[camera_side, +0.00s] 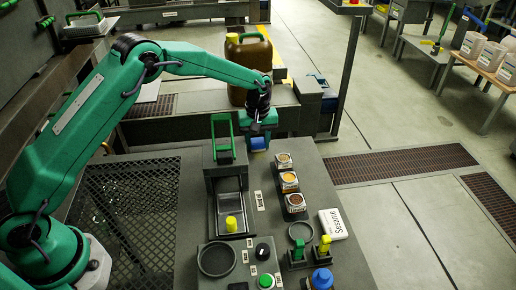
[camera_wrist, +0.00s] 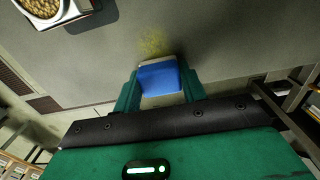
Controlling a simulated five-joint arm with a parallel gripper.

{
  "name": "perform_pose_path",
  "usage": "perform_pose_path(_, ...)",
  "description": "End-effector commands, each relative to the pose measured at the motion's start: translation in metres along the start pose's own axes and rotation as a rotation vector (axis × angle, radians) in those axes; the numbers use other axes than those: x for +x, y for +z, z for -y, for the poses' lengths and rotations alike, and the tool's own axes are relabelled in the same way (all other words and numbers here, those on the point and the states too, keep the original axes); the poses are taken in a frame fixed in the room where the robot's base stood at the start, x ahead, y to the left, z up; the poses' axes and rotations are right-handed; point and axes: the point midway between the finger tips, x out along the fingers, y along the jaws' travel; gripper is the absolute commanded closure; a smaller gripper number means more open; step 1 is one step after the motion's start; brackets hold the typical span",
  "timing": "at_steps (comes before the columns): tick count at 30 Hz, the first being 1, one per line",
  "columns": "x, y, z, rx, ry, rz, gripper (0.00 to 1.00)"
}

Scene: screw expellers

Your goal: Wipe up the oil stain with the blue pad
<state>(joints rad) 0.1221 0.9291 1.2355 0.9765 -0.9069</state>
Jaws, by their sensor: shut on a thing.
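My gripper (camera_side: 259,130) is shut on the blue pad (camera_side: 257,143), which sits low over the grey worktop near its back edge. In the wrist view the pad (camera_wrist: 159,77) shows a blue face with a pale rim, between the two green fingers of my gripper (camera_wrist: 160,92). The oil stain (camera_wrist: 152,44) is a yellowish speckled patch on the worktop, just beyond the pad in the wrist view. I cannot tell whether the pad touches the worktop or covers part of the stain. I cannot make out the stain in the side view.
Several sample jars (camera_side: 289,180) stand in a row right of the pad. A grey machine with a green handle (camera_side: 222,140) stands at left. A yellow cap (camera_side: 231,223), a white card (camera_side: 332,224) and control knobs are nearer the front. A brown jug (camera_side: 248,67) stands behind.

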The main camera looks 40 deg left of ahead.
Motion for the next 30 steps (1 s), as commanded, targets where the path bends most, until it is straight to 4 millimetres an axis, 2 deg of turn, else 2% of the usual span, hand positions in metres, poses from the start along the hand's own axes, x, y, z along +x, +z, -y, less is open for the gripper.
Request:
perform_pose_path(17, 0.001, 0.053, 0.000, 0.002, -0.003, 0.002, 0.80)
perform_pose_path(20, -0.008, 0.053, 0.000, -0.001, 0.001, -0.001, 0.80)
perform_pose_path(21, -0.020, 0.053, -0.001, -0.001, 0.003, -0.002, 0.80)
perform_pose_path(30, -0.046, 0.053, 0.000, 0.000, 0.001, -0.001, 0.80)
